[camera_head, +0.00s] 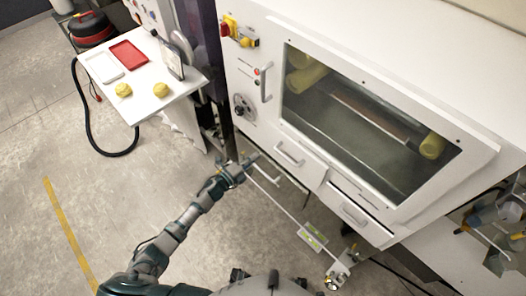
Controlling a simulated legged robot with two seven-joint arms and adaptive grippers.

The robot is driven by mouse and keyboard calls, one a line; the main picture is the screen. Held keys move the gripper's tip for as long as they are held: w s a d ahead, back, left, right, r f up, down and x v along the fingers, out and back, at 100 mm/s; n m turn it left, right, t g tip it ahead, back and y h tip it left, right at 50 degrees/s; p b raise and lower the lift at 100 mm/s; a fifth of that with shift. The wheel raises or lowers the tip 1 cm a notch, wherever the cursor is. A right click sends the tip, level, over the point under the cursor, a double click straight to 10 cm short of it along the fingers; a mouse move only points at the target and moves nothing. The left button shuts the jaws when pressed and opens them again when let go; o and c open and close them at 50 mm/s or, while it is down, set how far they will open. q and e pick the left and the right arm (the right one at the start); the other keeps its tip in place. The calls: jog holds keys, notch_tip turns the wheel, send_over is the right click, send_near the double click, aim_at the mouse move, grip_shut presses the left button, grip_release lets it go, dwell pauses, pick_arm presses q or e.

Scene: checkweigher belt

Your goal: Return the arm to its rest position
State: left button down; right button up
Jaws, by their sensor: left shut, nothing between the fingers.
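My left arm (190,218) reaches up from the bottom left. Its gripper (252,159) is shut and empty, at the lower left front of the white machine (330,25), left of a drawer-like panel with a handle (290,155). I cannot tell whether the gripper touches the machine or the thin bar close beside it. I do not make out my right gripper in this view.
A white side table (138,107) at the upper left holds a red tray (129,55), a white tray (104,66) and two yellow lumps (161,90). A black hose (100,148) loops on the floor. A thin bar (278,204) runs along the machine's front. Open floor lies left.

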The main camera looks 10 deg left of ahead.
pick_arm(q)
jog(key=s+a+f+n+g+y, duration=0.1)
jog(key=s+a+f+n+y, duration=0.3)
jog(key=f, duration=0.4)
jog(key=s+a+f+n+g+y, duration=0.1)
jog(key=s+a+f+n+y, duration=0.15)
jog(key=s+f+n, duration=0.45)
jog(key=s+a+f+n+g+y, duration=0.2)
jog(key=s+a+f+n+y, duration=0.15)
jog(key=f, duration=0.65)
jog(key=s+f+n+g, duration=0.3)
jog(key=s+f, duration=0.2)
jog(key=s, duration=0.5)
jog(key=s+f+n+g, duration=0.3)
jog(key=s+f, duration=0.2)
jog(key=s, duration=0.5)
jog(key=s+f+n+g, duration=0.2)
jog(key=s+f, duration=0.3)
jog(key=s, duration=0.5)
jog(key=shift+s+f+n+g+y, duration=0.25)
jog(key=shift+s+n+g+y, duration=0.15)
jog(key=shift+n, duration=0.05)
